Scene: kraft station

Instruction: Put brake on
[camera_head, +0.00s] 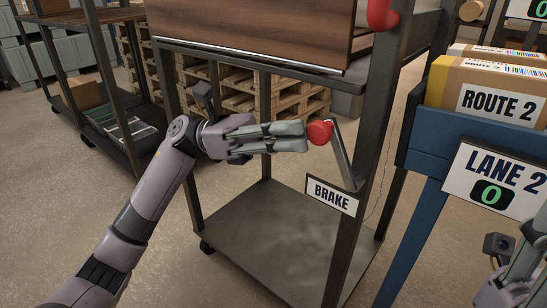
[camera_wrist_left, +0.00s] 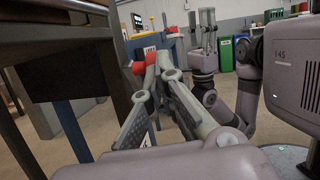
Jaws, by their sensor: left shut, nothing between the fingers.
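The brake lever (camera_head: 342,155) is a grey metal bar on the cart's front post, with a round red knob (camera_head: 320,132) at its upper end. It slants up to the left from above the white BRAKE sign (camera_head: 331,195). My left gripper (camera_head: 304,138) is shut and empty, its fingertips at the left side of the knob; whether they touch cannot be told. In the left wrist view, red (camera_wrist_left: 139,68) shows beside the fingertips (camera_wrist_left: 157,62), which partly hide it. My right gripper (camera_head: 520,275) is partly cut off at the lower right; its fingers stand apart in the left wrist view (camera_wrist_left: 201,20).
The cart has a lower shelf (camera_head: 285,235) and a wooden box (camera_head: 260,30) on top. A red handle (camera_head: 381,14) sits high on the post. A blue lane stand (camera_head: 432,135) with parcels stands close on the right. Pallets (camera_head: 240,90) lie behind.

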